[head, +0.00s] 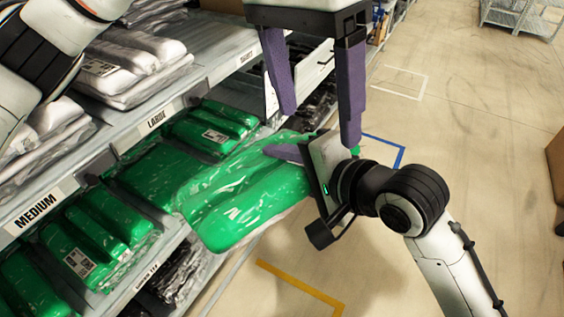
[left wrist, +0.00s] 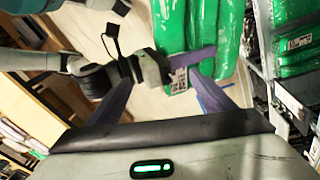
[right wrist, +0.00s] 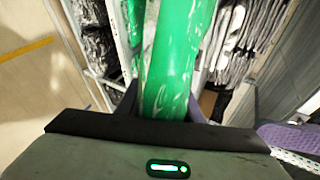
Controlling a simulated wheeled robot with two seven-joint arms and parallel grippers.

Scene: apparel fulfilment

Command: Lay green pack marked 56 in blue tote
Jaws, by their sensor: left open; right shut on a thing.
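A clear-wrapped green pack (head: 245,205) is held by one end in my right gripper (head: 287,153), beside the shelf and above the floor. In the right wrist view the green pack (right wrist: 168,70) runs up from between the fingers. The left wrist view shows a white code label (left wrist: 178,82) at its held end; the number is too small to read. My left gripper (head: 318,125) is open and empty just above the right gripper, its purple fingers pointing down on either side of the right gripper's near end. No blue tote is in view.
Shelves labelled LARGE (head: 158,117) and MEDIUM (head: 37,207) hold several more green packs (head: 98,225) and white packs (head: 125,65). Blue tape (head: 388,147) and yellow tape (head: 300,285) mark the floor. The floor at the right is mostly clear, with a brown box (head: 556,160) at the edge.

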